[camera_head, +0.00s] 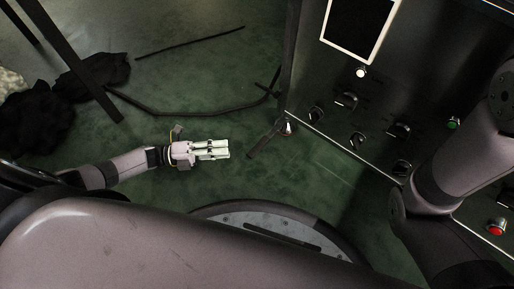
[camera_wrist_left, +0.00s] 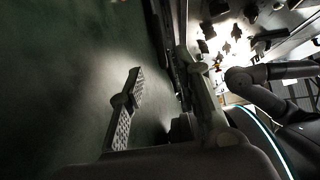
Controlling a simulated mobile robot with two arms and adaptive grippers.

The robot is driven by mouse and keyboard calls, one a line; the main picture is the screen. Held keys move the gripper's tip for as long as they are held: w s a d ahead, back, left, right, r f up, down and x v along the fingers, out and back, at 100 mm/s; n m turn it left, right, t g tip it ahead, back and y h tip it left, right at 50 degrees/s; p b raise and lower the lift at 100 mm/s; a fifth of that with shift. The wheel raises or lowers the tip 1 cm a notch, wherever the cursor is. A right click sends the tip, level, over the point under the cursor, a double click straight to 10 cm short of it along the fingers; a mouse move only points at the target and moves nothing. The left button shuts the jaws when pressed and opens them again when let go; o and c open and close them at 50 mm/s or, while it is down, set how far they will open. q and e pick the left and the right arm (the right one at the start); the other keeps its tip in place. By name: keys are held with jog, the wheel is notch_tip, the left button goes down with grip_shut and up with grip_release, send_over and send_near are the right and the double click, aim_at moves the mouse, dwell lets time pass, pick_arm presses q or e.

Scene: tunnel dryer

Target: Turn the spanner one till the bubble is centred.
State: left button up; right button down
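A dark, slim handle that looks like the spanner (camera_head: 264,138) sticks out from a shiny round fitting (camera_head: 287,126) near the lower left edge of the machine panel, in the head view. My left gripper (camera_head: 228,149) is left of the handle, pointing right towards it, with a clear gap between them. Its light fingers look parallel and hold nothing. In the left wrist view, a ridged finger (camera_wrist_left: 124,108) stands apart from a second finger-like part (camera_wrist_left: 206,95). No bubble can be made out for certain. My right gripper is out of view.
The dark machine panel (camera_head: 322,122) carries several knobs, a framed screen (camera_head: 358,28), a green button (camera_head: 453,124) and a red button (camera_head: 496,227). My right arm passes in front of it. A dark hose (camera_head: 190,112) and black heaps (camera_head: 38,122) lie on the green floor.

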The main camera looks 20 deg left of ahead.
aim_at(257, 147)
pick_arm(q)
jog(key=b+x, duration=0.2)
jog(key=x, duration=0.8)
jog(key=shift+f+b, duration=0.1)
jog(key=shift+b, duration=0.25)
jog(key=shift+w+d, duration=0.25)
jog(key=shift+d, duration=0.45)
jog(key=shift+c, duration=0.2)
grip_shut()
